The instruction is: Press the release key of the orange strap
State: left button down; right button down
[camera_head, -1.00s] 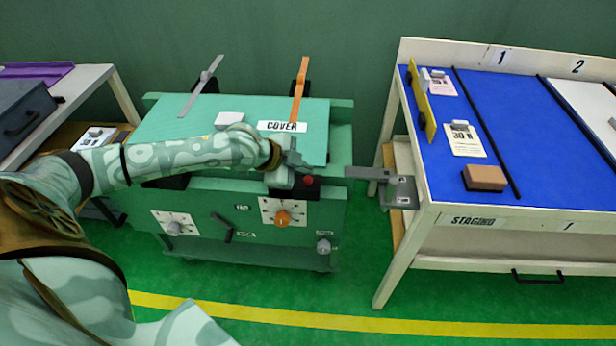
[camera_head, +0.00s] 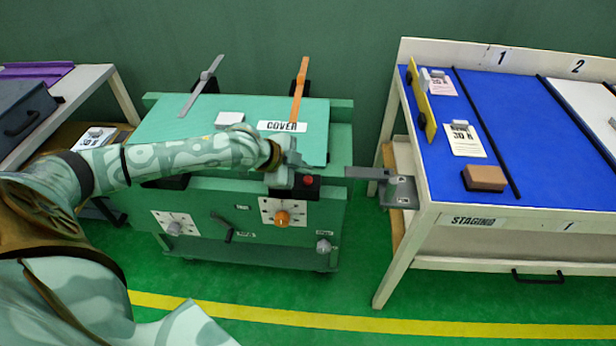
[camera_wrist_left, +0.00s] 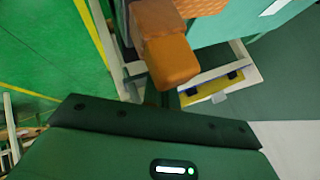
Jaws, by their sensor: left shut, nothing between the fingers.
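The orange strap (camera_head: 299,90) stands tilted up from its black mount at the back right of the green cover (camera_head: 180,124). A black block with a red button (camera_head: 308,180) is at the cover's front right edge. My left gripper (camera_head: 292,168) is shut and empty, just left of the red button. I cannot tell whether it touches the block. The gripper hides the block's left part. My right gripper is not in view.
A grey strap (camera_head: 203,87) stands tilted at the back left. The front panel has an orange knob (camera_head: 283,218). A white block (camera_head: 229,119) lies on the cover.

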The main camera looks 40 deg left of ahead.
pick_arm(q)
jog(key=shift+f, duration=0.1)
jog(key=shift+f, duration=0.25)
jog(key=shift+f, duration=0.1)
dwell(0.3)
